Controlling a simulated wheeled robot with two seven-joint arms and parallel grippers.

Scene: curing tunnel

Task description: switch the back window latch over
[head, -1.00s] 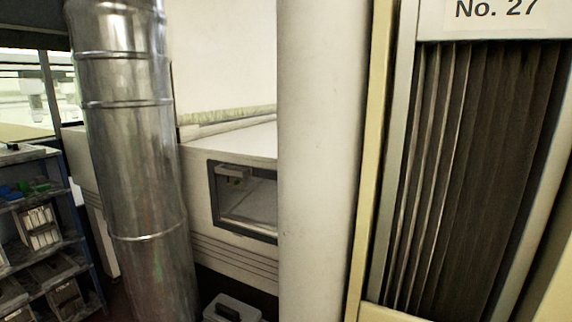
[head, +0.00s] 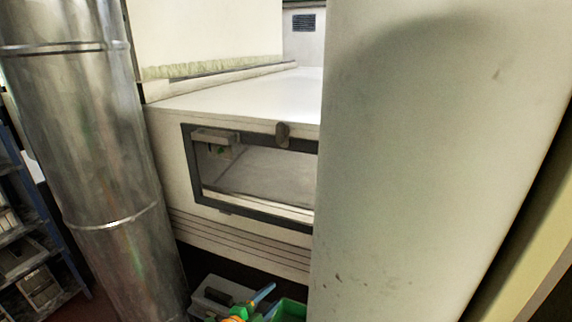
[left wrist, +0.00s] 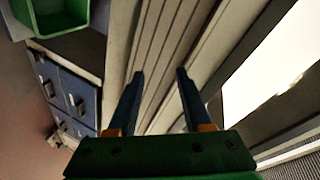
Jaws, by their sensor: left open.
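The window (head: 255,222) with a dark frame is in the front of a pale machine housing. A small dark knob-like latch (head: 282,133) sits on its top frame edge; which way it is turned is hard to tell. My left gripper (head: 268,291), with blue fingers and green and orange parts, is low in the head view, below the window and well apart from the latch. In the left wrist view, my left gripper (left wrist: 160,72) is open and empty before the ribbed panel. A bright pane shows at the right there; the latch does not show. My right gripper is out of view.
A pale column (head: 420,170) stands close on the right and hides the window's right end. A metal duct (head: 100,150) stands on the left. Blue drawers (left wrist: 68,90) show in the wrist view.

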